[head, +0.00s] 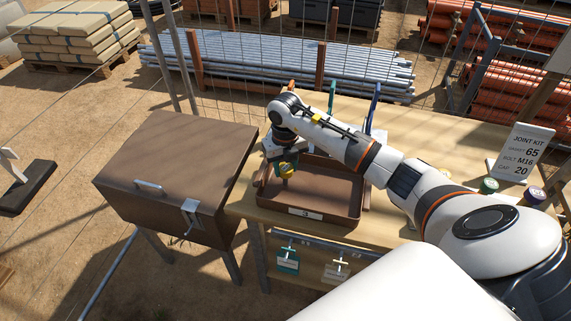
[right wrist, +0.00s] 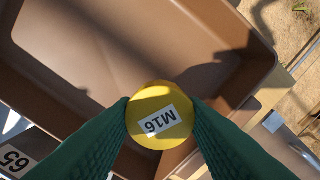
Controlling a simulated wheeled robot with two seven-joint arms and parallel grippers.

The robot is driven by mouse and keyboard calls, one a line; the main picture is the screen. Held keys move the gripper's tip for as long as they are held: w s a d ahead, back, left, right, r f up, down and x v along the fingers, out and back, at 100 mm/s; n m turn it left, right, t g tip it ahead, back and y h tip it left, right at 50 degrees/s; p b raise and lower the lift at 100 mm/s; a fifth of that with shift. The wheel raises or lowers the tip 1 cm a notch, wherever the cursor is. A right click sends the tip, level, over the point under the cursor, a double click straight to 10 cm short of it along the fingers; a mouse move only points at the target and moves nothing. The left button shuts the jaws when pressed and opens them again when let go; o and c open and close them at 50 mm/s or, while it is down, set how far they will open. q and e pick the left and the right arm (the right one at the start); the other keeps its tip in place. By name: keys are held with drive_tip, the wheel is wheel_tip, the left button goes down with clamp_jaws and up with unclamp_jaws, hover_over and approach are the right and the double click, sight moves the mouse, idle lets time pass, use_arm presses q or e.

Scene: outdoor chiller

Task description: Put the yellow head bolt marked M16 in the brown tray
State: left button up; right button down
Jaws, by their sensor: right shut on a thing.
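The yellow head bolt (right wrist: 160,115) faces the right wrist camera with its M16 label readable. My right gripper (right wrist: 160,112) is shut on it, with a green finger on each side of the head. In the head view, the right gripper (head: 286,170) holds the bolt over the left part of the brown tray (head: 335,216). The tray also shows in the right wrist view (right wrist: 100,50), and its visible floor is bare. The bolt's shank is hidden below its head in the wrist view. My left gripper is out of view.
The tray stands on a wooden table (head: 420,125). A brown lidded box (head: 175,170) stands left of it. Clamps (head: 288,260) hang below the front edge.

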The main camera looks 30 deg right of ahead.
sight(285, 167)
drive_tip(key=c, duration=0.9)
unclamp_jaws()
drive_tip(key=shift+f, duration=0.1)
drive_tip(key=shift+r, duration=0.25)
drive_tip(key=shift+r+b, duration=1.7)
drive_tip(key=shift+r, duration=4.2)
